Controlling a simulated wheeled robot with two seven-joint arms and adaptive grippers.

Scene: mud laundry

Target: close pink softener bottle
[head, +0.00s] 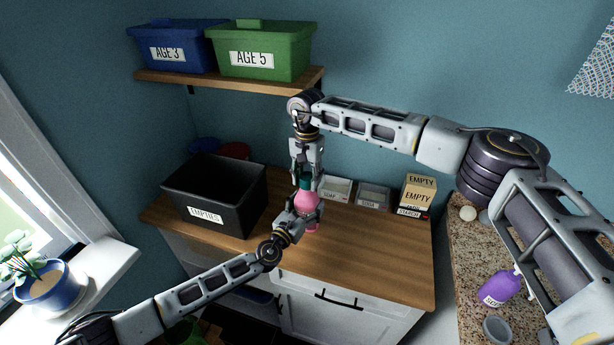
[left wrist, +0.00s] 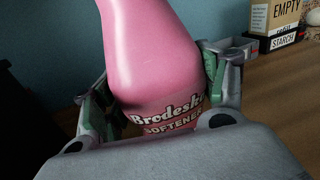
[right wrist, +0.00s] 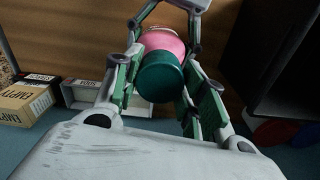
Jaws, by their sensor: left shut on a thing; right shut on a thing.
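The pink softener bottle (head: 306,202) stands upright on the wooden counter, near its middle. It fills much of the left wrist view (left wrist: 155,60), where its label reads Brodeski Softener. My left gripper (head: 308,213) is shut around the bottle's body from the front. My right gripper (head: 305,176) comes down from above and is shut on the dark green cap (right wrist: 161,77), which is at the top of the bottle. The cap also shows in the head view (head: 304,182). I cannot tell whether the cap is fully seated.
A black bin marked EMPTIES (head: 205,215) stands left of the bottle. A shelf (head: 230,84) holds blue and green bins above. The counter's front right is clear.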

